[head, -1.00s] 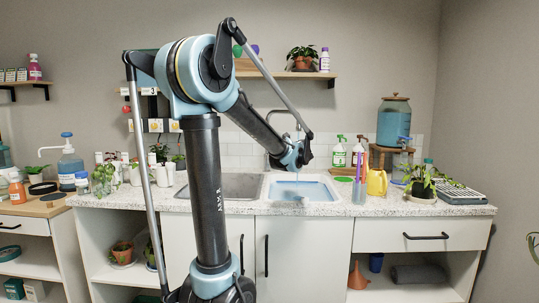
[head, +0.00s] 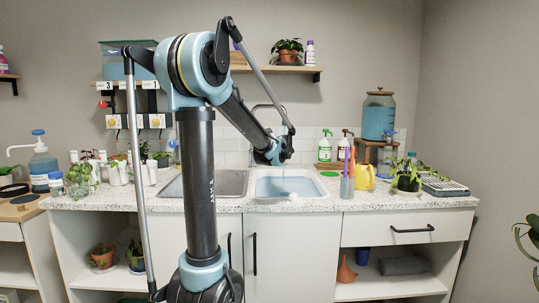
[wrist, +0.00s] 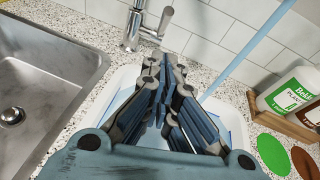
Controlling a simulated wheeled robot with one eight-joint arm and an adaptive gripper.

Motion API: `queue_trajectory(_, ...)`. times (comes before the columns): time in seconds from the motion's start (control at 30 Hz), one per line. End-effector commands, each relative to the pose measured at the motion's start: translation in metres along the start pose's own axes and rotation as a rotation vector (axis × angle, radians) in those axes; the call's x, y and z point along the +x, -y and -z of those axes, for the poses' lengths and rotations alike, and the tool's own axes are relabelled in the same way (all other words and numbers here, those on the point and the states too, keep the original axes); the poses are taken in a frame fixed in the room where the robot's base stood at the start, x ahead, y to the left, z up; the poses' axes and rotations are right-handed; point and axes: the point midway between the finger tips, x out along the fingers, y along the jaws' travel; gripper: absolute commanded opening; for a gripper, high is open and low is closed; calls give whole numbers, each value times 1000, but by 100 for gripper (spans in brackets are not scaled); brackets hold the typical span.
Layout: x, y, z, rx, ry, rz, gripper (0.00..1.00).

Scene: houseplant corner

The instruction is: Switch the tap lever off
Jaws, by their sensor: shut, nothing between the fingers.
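The chrome tap (wrist: 131,32) stands behind the sink at the top of the wrist view. Its short lever (wrist: 164,22) sticks up to the right of the tap body. In the head view the tap's arched spout (head: 268,107) shows behind my arm. A pale blue streak (wrist: 250,48), which looks like running water, crosses the wrist view at upper right. My gripper (wrist: 165,62) is shut and empty, its fingertips just below the lever in the picture; I cannot tell whether they touch it. In the head view my gripper (head: 277,156) is over the back of the sink.
The white sink basin (head: 262,188) holds bluish water, with a steel basin (wrist: 45,75) on its left. A green-labelled bottle (wrist: 292,92) stands close on the right, beside a green disc (wrist: 272,153). The yellow watering can (head: 364,178) and a blue-filled dispenser (head: 378,118) are further right.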

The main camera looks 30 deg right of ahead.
Motion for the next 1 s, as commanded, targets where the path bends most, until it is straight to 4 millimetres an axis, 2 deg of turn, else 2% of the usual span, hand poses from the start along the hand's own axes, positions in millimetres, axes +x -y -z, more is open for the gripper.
queue_trajectory(0.43, 65, 0, 0, 0, 0, -1, 0)
queue_trajectory(0.5, 72, 0, -9, -1, 0, -1, 0)
queue_trajectory(0.7, 86, 0, -24, 1, 0, 0, 0)
queue_trajectory(1.0, 90, 1, -28, 0, 0, 2, 0)
